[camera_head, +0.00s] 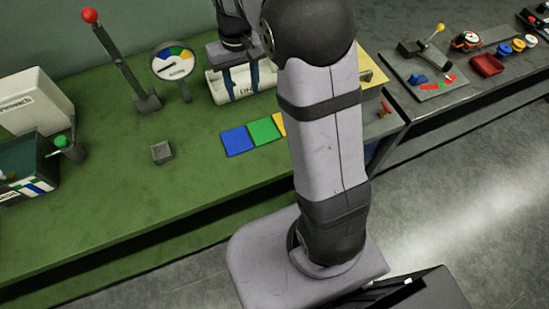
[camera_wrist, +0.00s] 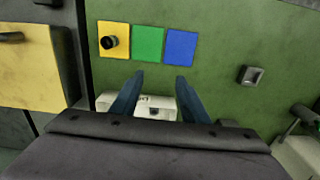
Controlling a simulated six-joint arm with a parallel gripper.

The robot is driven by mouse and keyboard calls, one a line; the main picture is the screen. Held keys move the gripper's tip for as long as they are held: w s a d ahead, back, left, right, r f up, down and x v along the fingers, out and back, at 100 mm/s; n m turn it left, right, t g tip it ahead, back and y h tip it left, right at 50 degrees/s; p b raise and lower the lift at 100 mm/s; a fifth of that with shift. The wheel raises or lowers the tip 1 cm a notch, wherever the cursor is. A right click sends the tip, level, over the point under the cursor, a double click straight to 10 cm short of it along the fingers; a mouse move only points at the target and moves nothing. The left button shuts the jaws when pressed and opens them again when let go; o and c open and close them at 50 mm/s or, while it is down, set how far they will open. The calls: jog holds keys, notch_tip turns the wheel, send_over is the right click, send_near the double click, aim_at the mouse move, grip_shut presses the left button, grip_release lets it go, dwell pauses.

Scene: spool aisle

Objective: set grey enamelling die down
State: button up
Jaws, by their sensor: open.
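A small dark grey round piece (camera_wrist: 110,42), which looks like the enamelling die, stands on the yellow square (camera_wrist: 119,53) in the wrist view. In the head view my arm hides it, and only a sliver of the yellow square (camera_head: 280,122) shows. My gripper (camera_wrist: 159,76) is open, with nothing between its blue fingers. In the head view my gripper (camera_head: 243,92) is over the white box (camera_head: 217,89) at the back of the green bench, apart from the die.
Green (camera_head: 264,131) and blue (camera_head: 237,141) squares lie beside the yellow one. A small grey tray (camera_head: 162,153) sits to their left. A red-knobbed lever (camera_head: 120,60) and a dial (camera_head: 173,62) stand behind. The front of the green bench is clear.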

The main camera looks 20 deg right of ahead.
jog(key=s+f, duration=0.2)
jog(key=s, duration=0.8)
jog(key=s+f, duration=0.3)
jog(key=s, duration=0.7)
jog(key=shift+s, duration=0.25)
